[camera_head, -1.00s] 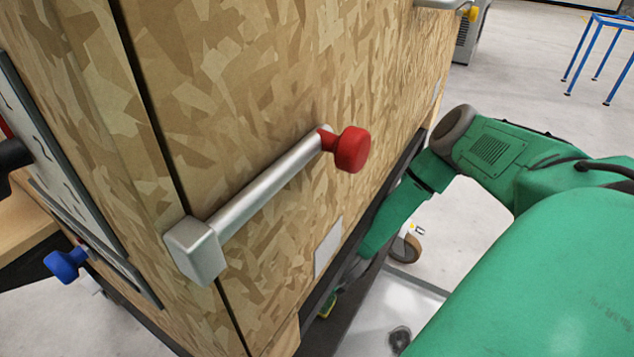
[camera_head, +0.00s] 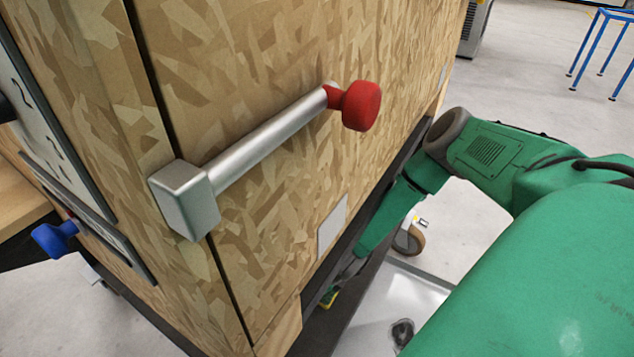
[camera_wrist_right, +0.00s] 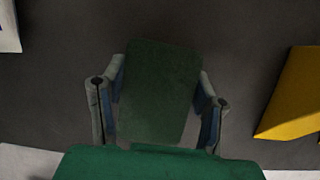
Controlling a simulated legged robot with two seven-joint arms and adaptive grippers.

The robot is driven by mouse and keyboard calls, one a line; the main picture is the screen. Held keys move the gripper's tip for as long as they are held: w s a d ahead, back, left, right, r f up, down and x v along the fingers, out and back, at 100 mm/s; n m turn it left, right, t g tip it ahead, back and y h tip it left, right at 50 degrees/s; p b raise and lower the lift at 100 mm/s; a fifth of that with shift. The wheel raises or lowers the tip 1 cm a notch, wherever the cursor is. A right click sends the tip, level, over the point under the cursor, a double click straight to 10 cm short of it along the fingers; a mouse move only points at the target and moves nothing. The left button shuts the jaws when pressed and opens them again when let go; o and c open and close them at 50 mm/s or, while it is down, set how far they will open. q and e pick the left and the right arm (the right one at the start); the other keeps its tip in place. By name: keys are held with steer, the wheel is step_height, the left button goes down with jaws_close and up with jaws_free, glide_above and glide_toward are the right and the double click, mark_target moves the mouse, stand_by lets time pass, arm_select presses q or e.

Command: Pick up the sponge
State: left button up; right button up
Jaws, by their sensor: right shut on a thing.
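The sponge shows in the right wrist view as a dark green rectangular face (camera_wrist_right: 160,92) between the two fingers of my right gripper (camera_wrist_right: 158,105). The fingers are on either side of it, and the gripper is shut on it. In the head view a small yellow-green patch of the sponge (camera_head: 329,298) shows at the end of my right arm, low beside the wooden panel. My right gripper (camera_head: 345,277) is small and partly hidden there. My left gripper is not in view.
A large chipboard panel (camera_head: 270,220) stands close in front, with a metal bar handle (camera_head: 265,143) and red knob (camera_head: 361,105). A blue knob (camera_head: 55,239) is at left. In the wrist view, a yellow object (camera_wrist_right: 292,95) lies right on the dark surface (camera_wrist_right: 250,60).

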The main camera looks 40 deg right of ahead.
steer(key=shift+r, duration=0.35)
step_height(320, 180, up, 3)
steer(key=p, duration=0.2)
steer(key=shift+d+r+p, duration=0.1)
steer(key=shift+r+p, duration=0.1)
steer(key=shift+p, duration=0.2)
steer(key=s+d+p, duration=0.1)
steer(key=s+d, duration=0.1)
steer(key=s, duration=0.6)
steer(key=s+d+p, duration=0.1)
steer(key=s+d, duration=0.2)
steer(key=s, duration=0.6)
steer(key=shift+s+f, duration=0.2)
steer(key=shift+f, duration=0.1)
steer(key=c, duration=0.3)
